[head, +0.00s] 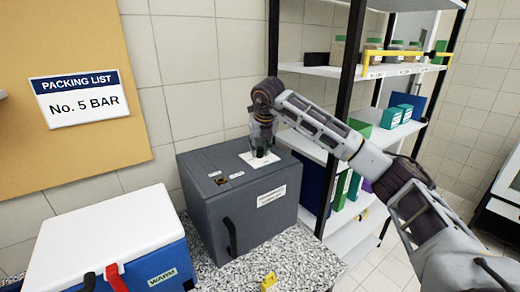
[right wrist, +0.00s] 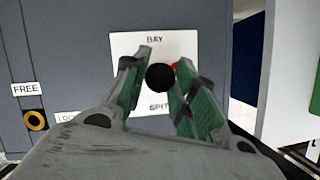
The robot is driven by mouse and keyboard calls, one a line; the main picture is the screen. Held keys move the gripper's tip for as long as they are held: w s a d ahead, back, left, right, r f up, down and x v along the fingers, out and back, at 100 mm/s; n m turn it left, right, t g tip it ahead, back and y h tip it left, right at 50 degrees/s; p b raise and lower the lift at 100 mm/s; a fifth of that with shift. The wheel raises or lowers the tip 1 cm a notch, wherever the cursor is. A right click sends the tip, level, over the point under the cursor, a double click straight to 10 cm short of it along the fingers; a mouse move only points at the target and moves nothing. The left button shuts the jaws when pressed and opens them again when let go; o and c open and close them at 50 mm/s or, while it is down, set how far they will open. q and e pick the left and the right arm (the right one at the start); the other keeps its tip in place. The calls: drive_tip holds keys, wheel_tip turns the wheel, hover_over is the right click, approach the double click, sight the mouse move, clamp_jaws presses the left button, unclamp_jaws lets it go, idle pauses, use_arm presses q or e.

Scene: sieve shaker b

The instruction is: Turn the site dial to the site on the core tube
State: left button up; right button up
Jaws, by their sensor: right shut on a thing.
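The site dial (right wrist: 160,78) is a round black knob on a white plate (right wrist: 125,45). The plate reads BAY at one edge and a partly hidden word starting SPIT at the opposite edge. A small red mark shows at the knob's right side, towards the upper right. My right gripper (right wrist: 158,84) has its green-padded fingers on both sides of the knob, shut on it. In the head view the right gripper (head: 262,150) points down onto the plate on the dark grey box (head: 225,160). I cannot make out a core tube. My left gripper is out of view.
A white-lidded blue cooler (head: 115,230) labelled WARM stands left of the box. A small yellow object (head: 268,282) lies on the speckled counter (head: 300,262). Shelves (head: 340,70) with boxes and jars stand at right. A wall sign (head: 85,100) reads PACKING LIST, No. 5 BAR.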

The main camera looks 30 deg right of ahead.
drive_tip(key=m+h, duration=0.1)
drive_tip(key=m, duration=0.3)
drive_tip(key=shift+w+a+r+m+g+h+b, duration=0.1)
drive_tip(key=shift+m+g+h+b, duration=0.25)
drive_tip(key=shift+m+g+h, duration=0.05)
idle(0.4)
drive_tip(key=o, duration=1)
drive_tip(key=shift+v, duration=5.9)
drive_tip(key=shift+a, duration=0.1)
